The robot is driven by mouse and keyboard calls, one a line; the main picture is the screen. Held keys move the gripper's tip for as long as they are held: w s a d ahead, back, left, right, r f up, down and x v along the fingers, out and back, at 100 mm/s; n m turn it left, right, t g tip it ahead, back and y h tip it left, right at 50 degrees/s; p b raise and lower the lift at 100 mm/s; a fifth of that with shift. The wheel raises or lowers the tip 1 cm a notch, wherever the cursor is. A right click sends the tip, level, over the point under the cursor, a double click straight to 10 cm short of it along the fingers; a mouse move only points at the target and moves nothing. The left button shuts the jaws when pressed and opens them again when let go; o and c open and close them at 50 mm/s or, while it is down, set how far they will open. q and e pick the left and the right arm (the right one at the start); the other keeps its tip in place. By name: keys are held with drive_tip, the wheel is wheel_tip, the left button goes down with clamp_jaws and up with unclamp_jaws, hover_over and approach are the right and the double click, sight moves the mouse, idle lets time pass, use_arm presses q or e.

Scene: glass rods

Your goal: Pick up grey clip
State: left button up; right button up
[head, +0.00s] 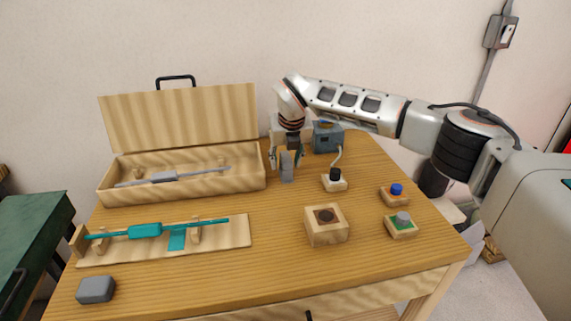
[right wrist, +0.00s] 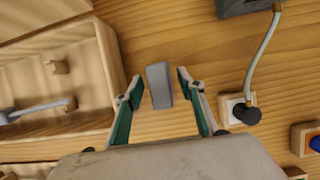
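The grey clip (head: 287,173) is a small upright grey block on the wooden table, just right of the open case. In the right wrist view the grey clip (right wrist: 159,87) lies between the two fingertips with a gap on each side. My right gripper (head: 287,158) points down over it; it also shows in the right wrist view (right wrist: 159,78), open, with its fingers on either side of the clip. I cannot tell how far down the fingers reach. My left gripper is not in view.
The open wooden case (head: 190,190) holding a grey rod is close on the left. A blue-grey box (head: 327,137) and a black-topped socket with a cable (head: 335,183) are close on the right. A teal rod (head: 145,230) lies on a rack in front. Free table lies between.

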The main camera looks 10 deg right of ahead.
sight(286, 156)
drive_tip(key=shift+r, duration=0.1)
clamp_jaws()
drive_tip(key=shift+r, duration=0.35)
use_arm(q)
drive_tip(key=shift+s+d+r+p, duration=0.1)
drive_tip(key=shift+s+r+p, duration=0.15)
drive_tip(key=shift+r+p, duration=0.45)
use_arm(e)
wheel_tip(286, 156, up, 19)
drive_tip(key=shift+r, duration=0.15)
